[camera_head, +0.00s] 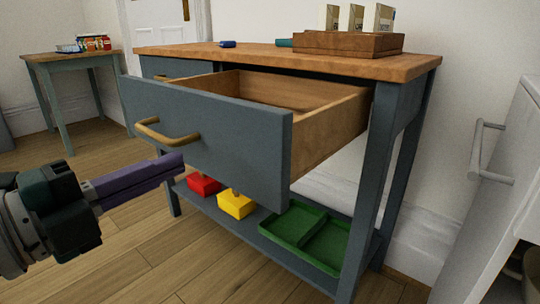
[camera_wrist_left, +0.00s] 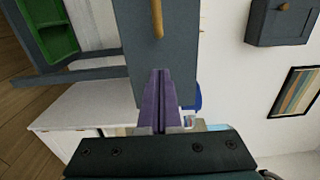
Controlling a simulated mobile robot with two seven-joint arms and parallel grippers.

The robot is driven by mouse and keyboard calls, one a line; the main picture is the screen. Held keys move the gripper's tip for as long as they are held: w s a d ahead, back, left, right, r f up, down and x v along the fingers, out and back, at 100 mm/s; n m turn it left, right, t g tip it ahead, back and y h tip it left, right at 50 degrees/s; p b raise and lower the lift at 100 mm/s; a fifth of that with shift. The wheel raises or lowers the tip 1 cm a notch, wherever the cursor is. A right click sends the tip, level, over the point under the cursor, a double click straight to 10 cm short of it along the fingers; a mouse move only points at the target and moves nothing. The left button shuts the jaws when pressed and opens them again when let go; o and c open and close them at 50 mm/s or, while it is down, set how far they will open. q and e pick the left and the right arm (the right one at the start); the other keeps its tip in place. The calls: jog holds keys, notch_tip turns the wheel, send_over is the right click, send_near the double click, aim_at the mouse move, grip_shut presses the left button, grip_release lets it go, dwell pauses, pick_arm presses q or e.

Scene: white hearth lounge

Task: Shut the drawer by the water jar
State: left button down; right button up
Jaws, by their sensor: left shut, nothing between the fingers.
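The drawer (camera_head: 215,135) of the grey-blue wooden-topped table is pulled well out, with its brass handle (camera_head: 165,132) facing me. Its bare wooden inside shows from above. My left gripper (camera_head: 183,163) is shut and empty, its purple fingers pointing at the lower part of the drawer front, just below the handle. In the left wrist view the fingertips (camera_wrist_left: 160,72) overlap the drawer front (camera_wrist_left: 165,60), and the handle (camera_wrist_left: 157,18) is farther up. I cannot tell whether they touch. I cannot make out a water jar. My right gripper is not in view.
A wooden holder (camera_head: 347,43) with upright cards stands on the tabletop (camera_head: 190,52). A red block (camera_head: 204,184), a yellow block (camera_head: 235,204) and a green tray (camera_head: 305,238) sit on the low shelf. A white cabinet (camera_head: 505,190) stands at right. Floor at left is clear.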

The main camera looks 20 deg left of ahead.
aim_at(218, 146)
pick_arm(q)
jog(key=shift+b+x, duration=0.45)
jog(key=shift+x, duration=2.2)
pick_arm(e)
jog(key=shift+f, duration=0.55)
